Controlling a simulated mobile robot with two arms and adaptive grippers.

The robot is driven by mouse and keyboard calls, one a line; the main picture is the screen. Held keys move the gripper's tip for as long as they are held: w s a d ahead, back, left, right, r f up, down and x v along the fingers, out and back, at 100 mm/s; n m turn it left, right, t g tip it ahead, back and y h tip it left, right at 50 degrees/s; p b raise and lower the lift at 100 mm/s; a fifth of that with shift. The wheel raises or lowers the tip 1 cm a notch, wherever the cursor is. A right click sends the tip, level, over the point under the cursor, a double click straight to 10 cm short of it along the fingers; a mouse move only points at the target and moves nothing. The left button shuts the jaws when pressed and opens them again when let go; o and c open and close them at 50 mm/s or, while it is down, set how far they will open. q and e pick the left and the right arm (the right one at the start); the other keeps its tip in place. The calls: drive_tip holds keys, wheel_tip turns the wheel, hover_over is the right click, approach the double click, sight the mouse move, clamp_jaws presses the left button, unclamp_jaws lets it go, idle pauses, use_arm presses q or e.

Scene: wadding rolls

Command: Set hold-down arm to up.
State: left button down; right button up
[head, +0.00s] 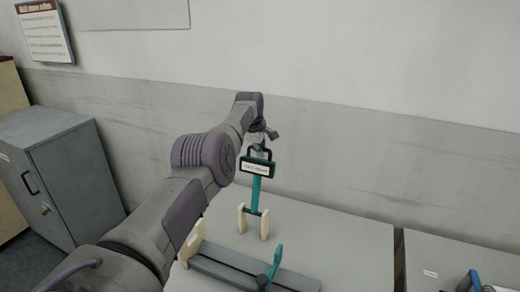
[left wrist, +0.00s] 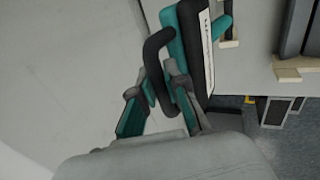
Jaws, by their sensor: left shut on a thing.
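The hold-down arm (head: 257,190) is a teal bar that stands close to upright from a pair of cream posts (head: 242,219) on the grey table. Its top carries a dark labelled block (head: 257,168) with a black loop handle. My left gripper (head: 263,140) is at the top of the bar. In the left wrist view the gripper (left wrist: 158,88) is shut on the black loop handle (left wrist: 151,58), with the teal and black arm (left wrist: 190,35) beyond it. My right gripper is not in view.
A grey rail (head: 240,270) with a cream end piece and a teal lever (head: 272,266) lies at the table's front. A grey cabinet (head: 65,165) stands at the left. The wall is behind. The table (head: 335,235) is clear right of the posts.

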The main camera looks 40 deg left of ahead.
use_arm(q)
drive_tip(key=shift+f, duration=0.1)
idle(0.3)
drive_tip(key=c, duration=1.4)
unclamp_jaws()
drive_tip(key=shift+o, duration=1.1)
drive_tip(key=shift+w, duration=0.15)
drive_tip(key=shift+a, duration=0.1)
